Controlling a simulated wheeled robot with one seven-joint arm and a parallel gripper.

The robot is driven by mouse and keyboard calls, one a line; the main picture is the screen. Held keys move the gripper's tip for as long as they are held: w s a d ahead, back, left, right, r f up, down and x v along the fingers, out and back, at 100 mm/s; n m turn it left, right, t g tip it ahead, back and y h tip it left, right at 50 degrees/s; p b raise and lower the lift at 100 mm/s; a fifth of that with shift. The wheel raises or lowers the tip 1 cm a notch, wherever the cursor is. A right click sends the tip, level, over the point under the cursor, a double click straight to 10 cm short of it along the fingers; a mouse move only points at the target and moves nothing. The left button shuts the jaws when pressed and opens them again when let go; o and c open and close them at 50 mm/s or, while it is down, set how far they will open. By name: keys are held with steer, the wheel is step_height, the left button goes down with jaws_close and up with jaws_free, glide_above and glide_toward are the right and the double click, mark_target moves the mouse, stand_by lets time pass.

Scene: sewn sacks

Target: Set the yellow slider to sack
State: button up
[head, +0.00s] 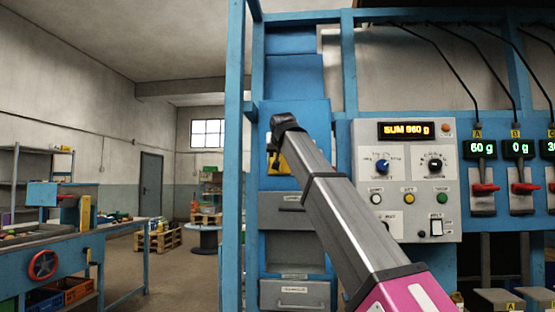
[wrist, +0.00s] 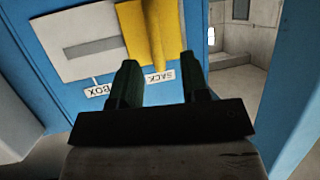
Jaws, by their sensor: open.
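The yellow slider (wrist: 135,28) shows in the wrist view as a yellow plate with a raised bar, at the end of a pale plate with a grey slot (wrist: 90,48). It stands beside the SACK label (wrist: 158,76); the BOX label (wrist: 101,90) is at the slot's other side. My gripper (wrist: 157,62) is open, its dark fingers on either side of the bar's line; I cannot tell whether they touch it. In the head view the yellow slider (head: 283,164) is partly hidden behind my arm, and my gripper (head: 285,124) is a dark shape before the blue panel.
A control panel (head: 448,190) with a lit display, knobs and buttons stands right of my arm. Red-handled levers (head: 485,188) are further right. Grey bins (head: 293,294) sit below the slider. A blue post (head: 234,150) stands close on the left.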

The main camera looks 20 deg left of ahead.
steer(key=shift+v, duration=2.1)
